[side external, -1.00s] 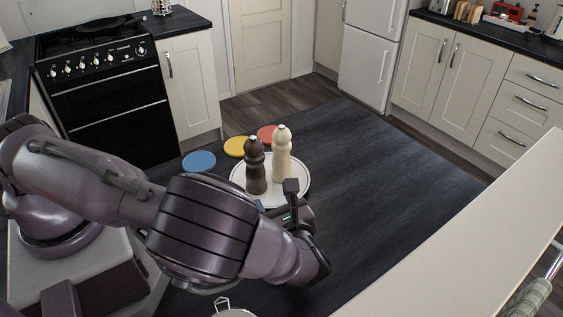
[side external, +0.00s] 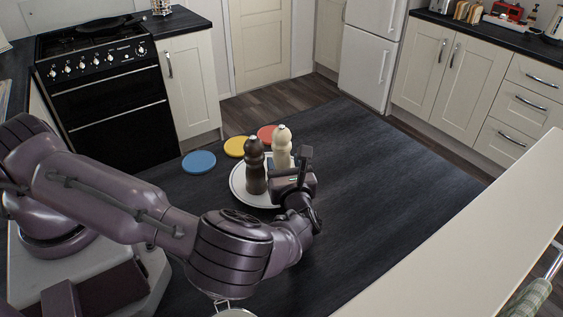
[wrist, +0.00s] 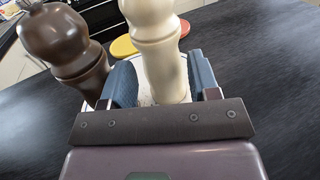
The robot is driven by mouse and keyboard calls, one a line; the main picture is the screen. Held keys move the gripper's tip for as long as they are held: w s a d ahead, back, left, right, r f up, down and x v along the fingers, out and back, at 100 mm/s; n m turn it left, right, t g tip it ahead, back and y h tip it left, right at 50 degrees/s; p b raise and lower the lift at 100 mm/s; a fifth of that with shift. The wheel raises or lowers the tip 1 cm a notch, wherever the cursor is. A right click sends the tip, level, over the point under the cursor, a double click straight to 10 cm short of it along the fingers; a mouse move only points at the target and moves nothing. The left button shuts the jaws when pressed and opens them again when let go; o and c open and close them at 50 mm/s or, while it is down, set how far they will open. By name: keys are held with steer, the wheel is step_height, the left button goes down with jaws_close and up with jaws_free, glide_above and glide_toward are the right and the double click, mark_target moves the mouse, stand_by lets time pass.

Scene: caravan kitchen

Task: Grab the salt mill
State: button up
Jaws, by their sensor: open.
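A cream mill (side external: 281,143), which looks like the salt mill, and a dark brown mill (side external: 255,168) stand upright on a round white plate (side external: 238,187). My gripper (side external: 286,166) is at the cream mill, hiding its lower part in the side view. In the wrist view the cream mill (wrist: 162,55) stands between my open gripper's two blue-padded fingers (wrist: 164,82), one on each side. The brown mill (wrist: 62,45) is just left of the left finger. I cannot tell whether either finger touches a mill.
Blue (side external: 199,162), yellow (side external: 236,146) and red (side external: 267,134) discs lie on the dark worktop (side external: 400,190) behind and left of the plate. The worktop right of the plate is clear. A pale counter (side external: 480,235) lies at the right front.

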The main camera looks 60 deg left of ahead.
steer(key=shift+x, duration=1.4)
steer(key=c, duration=0.6)
steer(key=shift+c, duration=0.2)
steer(key=shift+r, duration=0.1)
